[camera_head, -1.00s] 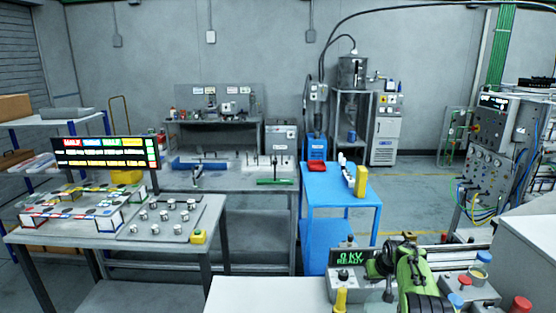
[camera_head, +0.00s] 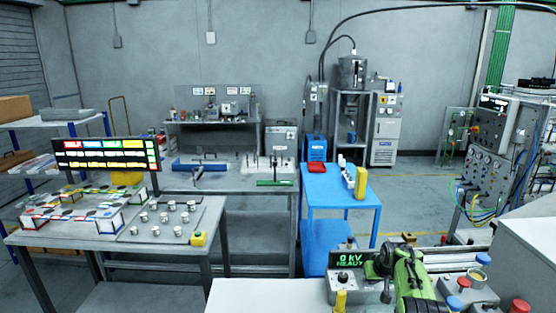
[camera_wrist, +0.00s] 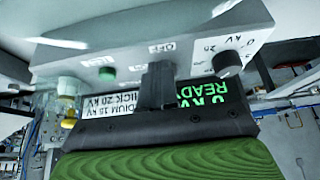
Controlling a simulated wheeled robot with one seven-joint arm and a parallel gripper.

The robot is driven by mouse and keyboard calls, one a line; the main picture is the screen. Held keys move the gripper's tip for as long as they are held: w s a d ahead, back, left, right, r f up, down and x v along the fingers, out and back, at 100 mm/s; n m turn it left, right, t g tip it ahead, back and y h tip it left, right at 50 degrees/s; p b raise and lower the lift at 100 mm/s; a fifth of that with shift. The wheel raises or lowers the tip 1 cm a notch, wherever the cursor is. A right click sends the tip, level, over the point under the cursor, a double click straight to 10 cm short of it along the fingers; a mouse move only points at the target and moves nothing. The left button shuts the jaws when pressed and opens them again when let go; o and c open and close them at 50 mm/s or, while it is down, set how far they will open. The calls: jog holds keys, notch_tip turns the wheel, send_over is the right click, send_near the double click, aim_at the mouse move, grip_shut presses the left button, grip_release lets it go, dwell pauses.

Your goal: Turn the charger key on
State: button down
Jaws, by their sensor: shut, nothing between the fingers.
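The charger (camera_head: 345,289) is a grey box at the bottom right of the head view. Its display (camera_head: 350,260) reads 0 kV READY in green. In the wrist view the charger's panel (camera_wrist: 130,58) appears upside down, with a black knob (camera_wrist: 227,63) by a kV scale, a green button (camera_wrist: 106,73) and an OFF label (camera_wrist: 165,46). My gripper (camera_wrist: 158,72) is shut with nothing in it, its dark fingertips in front of the panel just below the OFF label. The key cannot be made out; the fingers cover that spot. I cannot tell whether they touch anything.
A yellow-capped post (camera_head: 340,301) stands in front of the charger. A blue cart (camera_head: 345,195) stands behind. The white tabletop (camera_head: 265,297) left of the charger is clear.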

jog(key=shift+a+b, duration=0.25)
jog(key=shift+b, duration=0.15)
jog(key=shift+a, duration=0.7)
jog(key=shift+b, duration=0.45)
jog(key=shift+s+f+b, duration=0.1)
jog(key=shift+s+b, duration=0.2)
jog(key=shift+b, duration=0.2)
notch_tip(320, 180, up, 6)
jog(key=p, duration=0.4)
jog(key=shift+p, duration=0.35)
